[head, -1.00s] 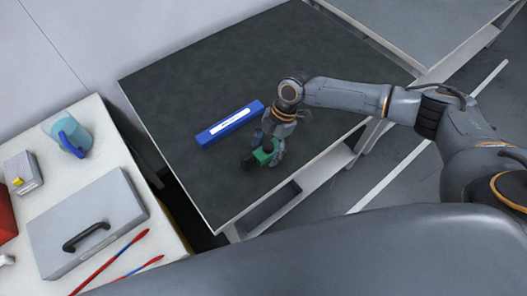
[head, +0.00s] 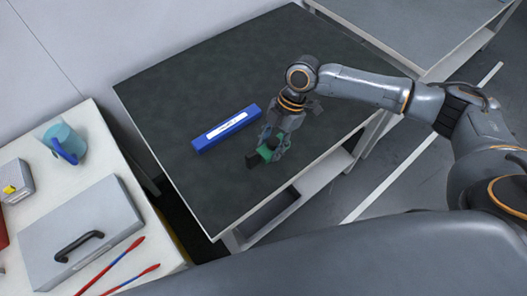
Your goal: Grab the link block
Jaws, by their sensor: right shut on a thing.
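The link block (head: 266,154) is a small green piece with a dark part at its left end, seen in the head view near the front right edge of the dark table. My right gripper (head: 274,144) comes down from above and is shut on it. The fingers cover part of the block. I cannot tell whether the block touches the table top or is held just above it. My left gripper is not in view.
A blue bar with a white label (head: 227,128) lies on the dark table (head: 190,80), left of my right gripper. A white table (head: 95,130) at the left bears a grey case (head: 85,225), a blue mug (head: 65,142) and red-blue rods (head: 125,262). The dark table's back is clear.

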